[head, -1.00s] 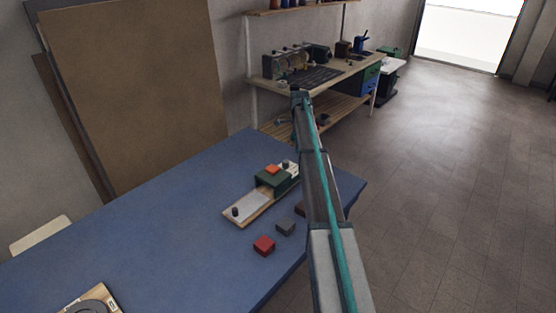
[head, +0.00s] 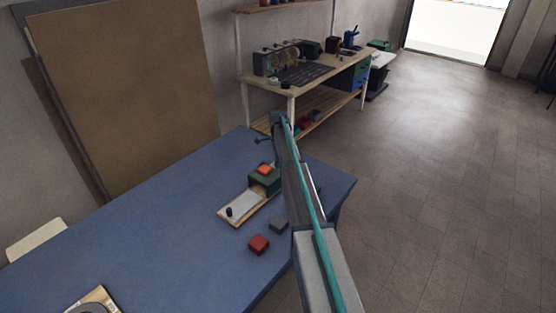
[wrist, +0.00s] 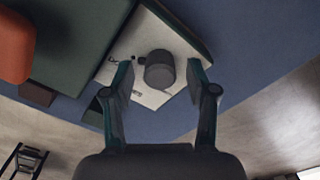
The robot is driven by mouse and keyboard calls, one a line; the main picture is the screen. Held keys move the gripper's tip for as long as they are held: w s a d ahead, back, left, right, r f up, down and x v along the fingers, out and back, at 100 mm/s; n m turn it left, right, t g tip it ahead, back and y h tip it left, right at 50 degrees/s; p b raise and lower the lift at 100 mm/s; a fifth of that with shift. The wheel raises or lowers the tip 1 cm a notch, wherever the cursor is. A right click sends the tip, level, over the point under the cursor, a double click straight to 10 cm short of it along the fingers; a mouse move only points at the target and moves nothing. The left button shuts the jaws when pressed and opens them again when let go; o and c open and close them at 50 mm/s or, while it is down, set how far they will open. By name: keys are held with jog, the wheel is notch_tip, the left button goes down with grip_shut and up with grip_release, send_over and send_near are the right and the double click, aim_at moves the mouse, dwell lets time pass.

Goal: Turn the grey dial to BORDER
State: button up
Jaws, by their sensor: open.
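In the wrist view a dark grey round dial (wrist: 160,70) stands on a white plate (wrist: 150,98) with small dark marks, too small to read. My gripper (wrist: 160,82) is open, with one finger on each side of the dial in the picture. I cannot tell whether either finger touches it. A green box (wrist: 75,45) with an orange block or button (wrist: 14,45) is to the left. In the head view the green box (head: 265,180) with its orange top (head: 265,168) shows on the table, while my arm hides the dial and the fingers.
The blue table (head: 150,230) carries a pale sliding plate with a black knob (head: 229,212), a red block (head: 259,244) and a grey block (head: 279,226) near the box. A wooden board (head: 97,298) with a grey ring lies at lower left. The left tabletop is mostly clear.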

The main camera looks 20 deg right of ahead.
jog(key=shift+f, duration=0.3)
grip_shut()
